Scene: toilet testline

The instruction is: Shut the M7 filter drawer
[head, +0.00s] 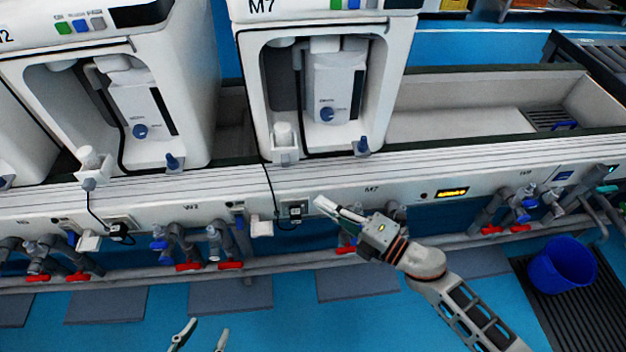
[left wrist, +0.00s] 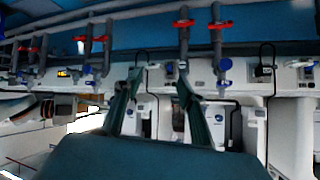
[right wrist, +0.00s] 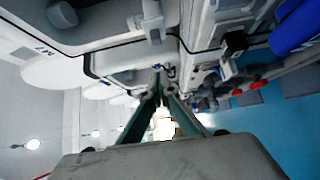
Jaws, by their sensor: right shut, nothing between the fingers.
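The M7 machine (head: 245,90) is the white unit with an open-fronted recess in the upper middle of the head view. Inside the recess is a white block (head: 333,88) with a blue knob. I cannot tell for certain which part is the filter drawer, or whether it is out. My right gripper (head: 320,205) is shut and empty, in front of the rail below M7 and apart from the recess. It also shows shut in the right wrist view (right wrist: 160,80), close below the white machine body. My left gripper (head: 207,332) is open and empty at the bottom of the head view.
A similar white machine (head: 205,100) stands left of M7. Pipes with red valves (head: 230,265) run below the rail. Black cables hang in front of it. A blue bucket (head: 562,268) stands on the floor at right.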

